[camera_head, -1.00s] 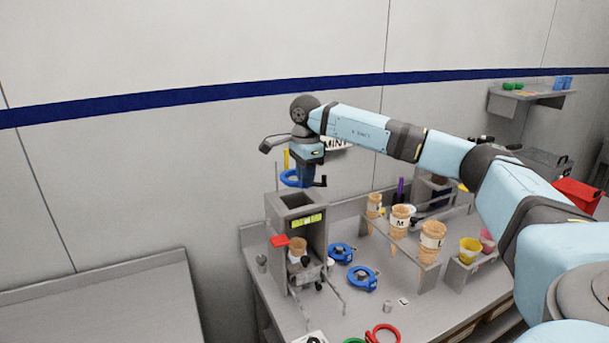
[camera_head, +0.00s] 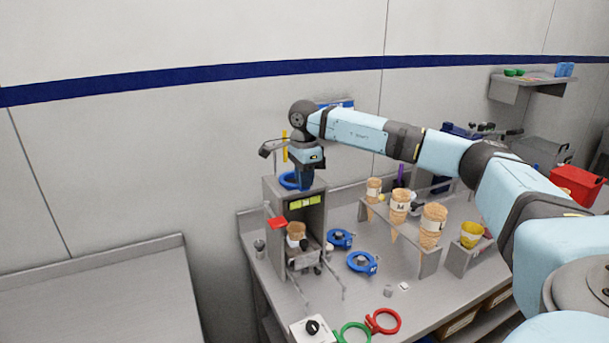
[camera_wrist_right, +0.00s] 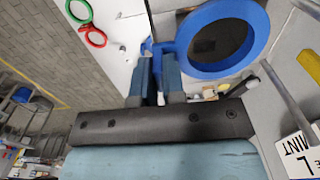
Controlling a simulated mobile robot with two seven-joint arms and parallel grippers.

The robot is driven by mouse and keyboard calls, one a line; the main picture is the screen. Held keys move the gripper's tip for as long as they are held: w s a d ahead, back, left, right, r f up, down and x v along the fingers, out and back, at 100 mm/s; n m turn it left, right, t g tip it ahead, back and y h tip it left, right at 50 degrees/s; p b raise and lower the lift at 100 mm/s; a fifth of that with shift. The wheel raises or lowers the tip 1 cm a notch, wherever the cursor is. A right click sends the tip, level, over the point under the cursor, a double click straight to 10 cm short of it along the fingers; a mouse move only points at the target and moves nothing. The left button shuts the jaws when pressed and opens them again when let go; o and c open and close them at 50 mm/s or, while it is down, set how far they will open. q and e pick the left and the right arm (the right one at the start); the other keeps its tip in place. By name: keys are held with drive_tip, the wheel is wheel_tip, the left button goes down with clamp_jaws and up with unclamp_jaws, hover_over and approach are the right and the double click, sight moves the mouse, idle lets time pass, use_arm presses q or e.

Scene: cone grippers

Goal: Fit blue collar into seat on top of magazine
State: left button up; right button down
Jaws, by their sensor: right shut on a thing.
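The magazine (camera_head: 313,219) is a grey upright box with a yellow-green label near its top, standing on the bench in the head view. The blue collar (camera_head: 288,182) is a ring at the magazine's top; whether it rests in the seat or is just above it I cannot tell. My right gripper (camera_head: 305,187) is shut on the collar's side tab. In the right wrist view the gripper (camera_wrist_right: 157,62) pinches the tab, and the collar's ring (camera_wrist_right: 215,70) surrounds a dark opening. My arm partly hides the collar and the seat in the head view. My left gripper is not in view.
More blue rings (camera_head: 361,262) lie right of the magazine. A rack (camera_head: 428,262) with several cones stands further right, beside a yellow cup (camera_head: 471,234). Red (camera_head: 383,321) and green rings (camera_head: 354,332) lie at the front. The left counter (camera_head: 110,295) is bare.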

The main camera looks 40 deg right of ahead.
drive_tip(key=c, duration=1.1)
unclamp_jaws()
wheel_tip(320, 180, up, 14)
drive_tip(key=shift+f+b, duration=0.1)
drive_tip(key=shift+b, duration=0.5)
